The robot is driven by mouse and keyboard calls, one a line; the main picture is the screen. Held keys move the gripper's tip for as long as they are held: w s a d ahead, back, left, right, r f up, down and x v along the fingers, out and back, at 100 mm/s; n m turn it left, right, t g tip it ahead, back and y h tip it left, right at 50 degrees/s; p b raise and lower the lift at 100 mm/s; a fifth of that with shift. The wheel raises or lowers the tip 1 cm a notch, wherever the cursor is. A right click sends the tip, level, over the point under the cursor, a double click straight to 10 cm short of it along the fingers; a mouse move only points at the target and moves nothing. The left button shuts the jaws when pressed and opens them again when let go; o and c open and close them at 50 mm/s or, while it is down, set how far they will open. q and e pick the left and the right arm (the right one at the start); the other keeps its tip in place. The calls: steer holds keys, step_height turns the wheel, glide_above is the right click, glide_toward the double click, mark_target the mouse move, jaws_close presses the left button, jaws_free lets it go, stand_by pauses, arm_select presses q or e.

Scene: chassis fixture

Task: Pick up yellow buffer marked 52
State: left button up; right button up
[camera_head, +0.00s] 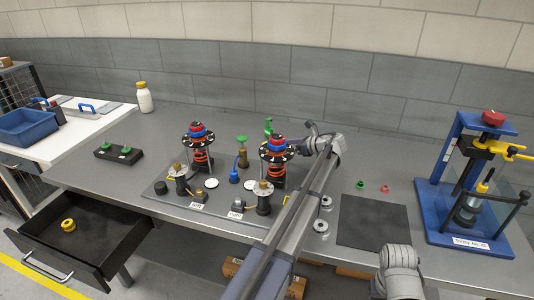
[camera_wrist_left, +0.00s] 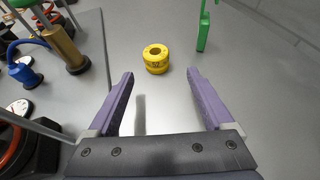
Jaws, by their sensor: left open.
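The yellow buffer marked 52 (camera_wrist_left: 155,58) is a short ribbed ring with a centre hole, standing on the grey bench top in the left wrist view. My left gripper (camera_wrist_left: 161,73) is open, its two purple fingers pointing towards the buffer. The buffer lies just beyond the fingertips, roughly centred between them, and nothing is held. My right gripper is not in view.
A green tool (camera_wrist_left: 203,30) stands beyond the buffer to the right. A brass cylinder (camera_wrist_left: 63,48) and blue part (camera_wrist_left: 27,73) are on the left. Another yellow ring (camera_head: 68,225) lies in the open drawer (camera_head: 100,232). A blue press (camera_head: 455,195) stands at the right.

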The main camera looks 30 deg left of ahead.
arm_select(q)
steer(key=shift+b+x, duration=0.45)
steer(key=shift+x, duration=0.6)
steer(key=shift+s+a+f, duration=0.1)
steer(key=shift+a, duration=0.65)
steer(key=b+x, duration=0.1)
steer(key=x, duration=0.3)
steer(key=shift+s+a, duration=0.15)
steer(key=shift+a, duration=0.15)
steer(key=shift+c, duration=0.2)
jaws_close()
